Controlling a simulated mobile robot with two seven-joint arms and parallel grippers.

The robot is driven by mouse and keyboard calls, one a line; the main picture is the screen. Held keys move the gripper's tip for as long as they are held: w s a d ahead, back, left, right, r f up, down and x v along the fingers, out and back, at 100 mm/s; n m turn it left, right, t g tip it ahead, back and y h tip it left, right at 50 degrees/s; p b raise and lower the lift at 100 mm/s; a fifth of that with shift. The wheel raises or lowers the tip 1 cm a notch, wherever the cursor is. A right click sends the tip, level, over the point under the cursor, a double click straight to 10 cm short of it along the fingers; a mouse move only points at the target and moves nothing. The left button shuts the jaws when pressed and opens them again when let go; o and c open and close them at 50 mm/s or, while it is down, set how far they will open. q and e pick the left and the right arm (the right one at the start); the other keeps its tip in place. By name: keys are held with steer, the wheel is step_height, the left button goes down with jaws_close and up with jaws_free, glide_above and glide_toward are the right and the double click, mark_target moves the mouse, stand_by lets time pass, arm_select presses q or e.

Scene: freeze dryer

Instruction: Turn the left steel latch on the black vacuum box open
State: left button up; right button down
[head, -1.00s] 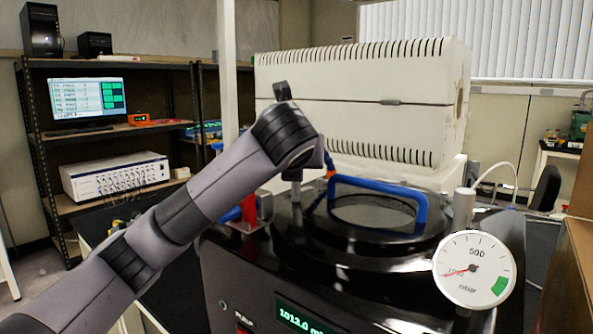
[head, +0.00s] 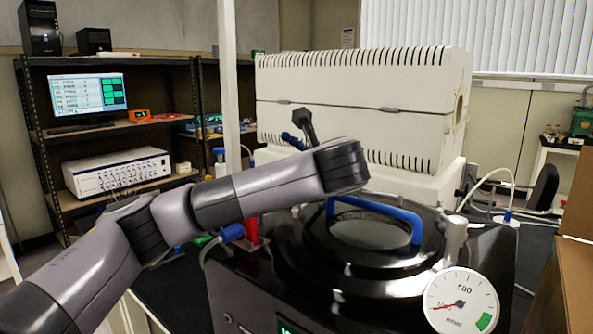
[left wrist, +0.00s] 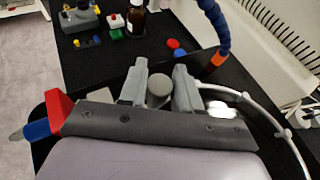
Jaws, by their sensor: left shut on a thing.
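The black vacuum box (head: 300,268) stands in front of me in the head view, with a round black lid and a blue handle (head: 415,226). My left arm crosses in front of its left side and hides most of the left latch. In the left wrist view, my left gripper (left wrist: 159,78) has its two grey fingers on either side of a round grey knob, which looks like the top of the left steel latch (left wrist: 158,87), and is shut on it. I cannot tell the latch's angle. My right gripper is in neither current view.
A white pressure gauge (head: 461,301) and a grey upright post (head: 455,240) stand at the box's right side. A large cream slotted unit (head: 400,90) is behind. A dark shelf (head: 120,140) with a monitor is at left. A brown carton (head: 575,260) is at right.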

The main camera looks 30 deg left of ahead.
stand_by(0.3)
arm_select(q)
steer(key=o, duration=1)
steer(key=shift+c, duration=0.2)
steer(key=shift+s+d+r+p, duration=0.2)
steer(key=shift+d+r+p, duration=0.35)
steer(key=shift+p, duration=0.1)
steer(key=shift+s+d+r+p, duration=0.15)
steer(key=shift+s+d+p, duration=0.15)
steer(key=shift+s+p, duration=0.25)
steer(key=shift+v, duration=1.05)
steer(key=shift+f+v, duration=0.2)
steer(key=shift+v, duration=1)
steer(key=shift+d, duration=0.15)
